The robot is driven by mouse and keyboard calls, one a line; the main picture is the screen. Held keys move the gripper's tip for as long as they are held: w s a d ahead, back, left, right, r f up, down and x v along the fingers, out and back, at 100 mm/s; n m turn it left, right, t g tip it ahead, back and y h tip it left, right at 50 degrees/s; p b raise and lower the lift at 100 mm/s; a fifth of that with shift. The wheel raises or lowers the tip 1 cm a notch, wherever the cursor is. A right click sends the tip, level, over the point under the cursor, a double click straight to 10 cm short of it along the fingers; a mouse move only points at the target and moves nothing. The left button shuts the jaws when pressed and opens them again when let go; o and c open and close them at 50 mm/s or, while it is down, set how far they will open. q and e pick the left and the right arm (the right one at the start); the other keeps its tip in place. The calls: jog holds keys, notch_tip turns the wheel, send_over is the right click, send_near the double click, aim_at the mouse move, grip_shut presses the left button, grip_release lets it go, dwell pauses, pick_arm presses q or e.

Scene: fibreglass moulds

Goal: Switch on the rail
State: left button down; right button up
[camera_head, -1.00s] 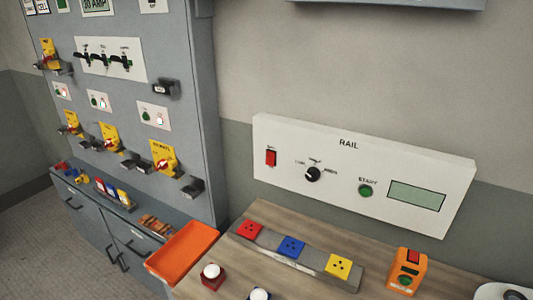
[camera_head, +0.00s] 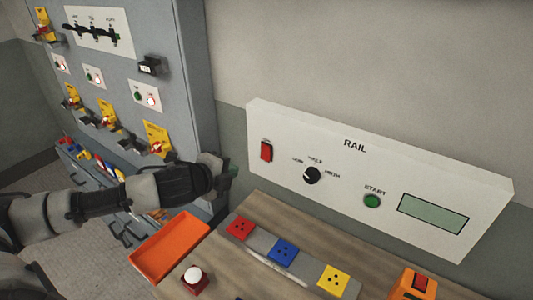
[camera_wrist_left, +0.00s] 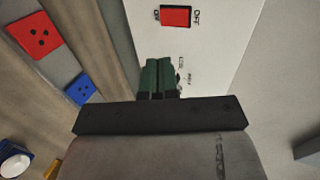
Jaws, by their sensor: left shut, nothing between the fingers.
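The white RAIL panel (camera_head: 345,130) is mounted on the wall above the bench. It carries a red rocker switch (camera_head: 266,151) at its left end, a black knob (camera_head: 312,175), a green START button (camera_head: 372,200) and a blank greenish display (camera_head: 433,213). In the left wrist view the red switch (camera_wrist_left: 175,16) is beyond the fingertips, between ON and OFF labels. My left gripper (camera_head: 232,171) is shut and empty, left of the panel and apart from the switch. Its green fingers (camera_wrist_left: 158,76) are together in the wrist view. My right gripper is not in view.
A grey cabinet (camera_head: 180,60) with yellow lockout switches stands at left. On the wooden bench (camera_head: 215,262) are an orange tray (camera_head: 170,247), a strip with red (camera_head: 241,229), blue (camera_head: 284,251) and yellow (camera_head: 333,281) sockets, a white-topped button (camera_head: 194,276) and an orange box (camera_head: 415,285).

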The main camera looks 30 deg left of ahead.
pick_arm(q)
jog(key=p, duration=0.3)
send_near(265, 157)
jog(key=p+x, duration=0.2)
jog(key=x, duration=0.3)
jog(key=shift+w+f+p, duration=0.25)
jog(key=shift+w+p, duration=0.05)
jog(key=shift+w, duration=0.05)
jog(key=shift+w+f, duration=0.2)
jog(key=shift+w, duration=0.45)
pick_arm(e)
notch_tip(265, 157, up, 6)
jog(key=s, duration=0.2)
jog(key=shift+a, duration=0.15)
